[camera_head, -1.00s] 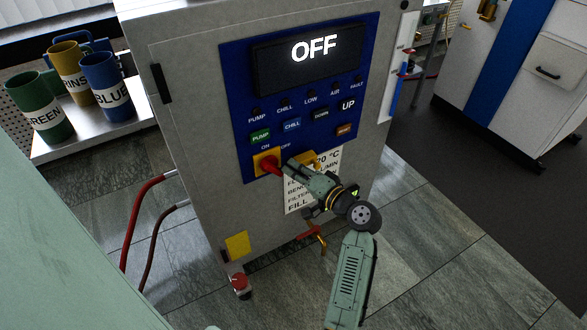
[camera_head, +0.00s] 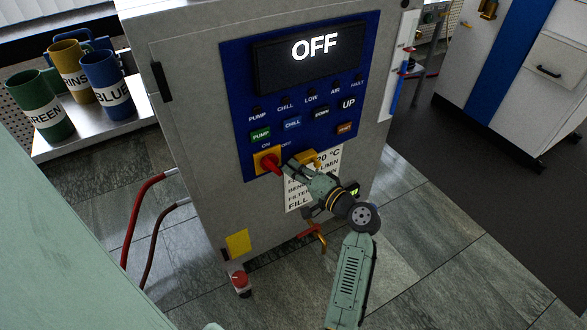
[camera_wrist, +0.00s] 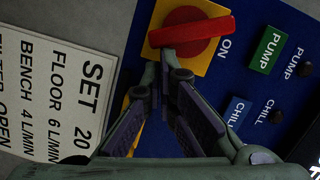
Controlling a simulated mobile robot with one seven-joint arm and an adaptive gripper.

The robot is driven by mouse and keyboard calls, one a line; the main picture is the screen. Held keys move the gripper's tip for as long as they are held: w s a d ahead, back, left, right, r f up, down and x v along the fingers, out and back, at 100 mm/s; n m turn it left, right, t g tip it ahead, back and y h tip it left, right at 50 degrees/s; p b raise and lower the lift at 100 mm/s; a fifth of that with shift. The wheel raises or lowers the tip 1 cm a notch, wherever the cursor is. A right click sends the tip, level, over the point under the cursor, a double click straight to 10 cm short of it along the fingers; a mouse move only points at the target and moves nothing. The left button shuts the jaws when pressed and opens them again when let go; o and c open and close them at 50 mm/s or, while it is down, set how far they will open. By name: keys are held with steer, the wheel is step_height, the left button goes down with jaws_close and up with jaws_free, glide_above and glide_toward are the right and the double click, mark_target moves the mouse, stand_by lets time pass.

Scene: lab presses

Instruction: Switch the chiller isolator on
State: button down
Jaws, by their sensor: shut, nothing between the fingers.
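The chiller isolator is a red rotary handle (camera_head: 268,163) on a yellow plate (camera_head: 257,159), low on the blue control panel. In the wrist view the red handle (camera_wrist: 195,32) lies across the yellow plate (camera_wrist: 200,62), its long end toward the ON label. My gripper (camera_head: 288,166) is just right of the handle. In the wrist view my gripper (camera_wrist: 164,62) has its fingertips together and empty, at the handle's lower edge. I cannot tell whether they touch it. The display (camera_head: 314,50) reads OFF.
Above the isolator are the green PUMP button (camera_head: 260,136) and blue CHILL button (camera_head: 292,125). A yellow part (camera_head: 308,158) and white label sheet (camera_head: 327,163) are beside my fingers. Red hoses (camera_head: 140,215) run at the left. A green mug (camera_head: 40,108) stands among mugs on a shelf.

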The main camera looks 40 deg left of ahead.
steer(key=shift+s+a+f+m+y, duration=0.15)
steer(key=shift+f+m, duration=0.1)
steer(key=shift+m, duration=0.4)
steer(key=shift+s+d+f+m+y, duration=0.1)
steer(key=shift+f+m+y, duration=0.15)
steer(key=shift+m, duration=0.35)
steer(key=shift+s+a+f+m+y, duration=0.1)
steer(key=shift+f+m, duration=0.2)
steer(key=shift+m, duration=0.35)
stand_by(3.5)
stand_by(0.8)
steer(key=s+d, duration=0.1)
steer(key=d, duration=1.1)
steer(key=shift+s, duration=0.4)
steer(key=shift+w, duration=0.15)
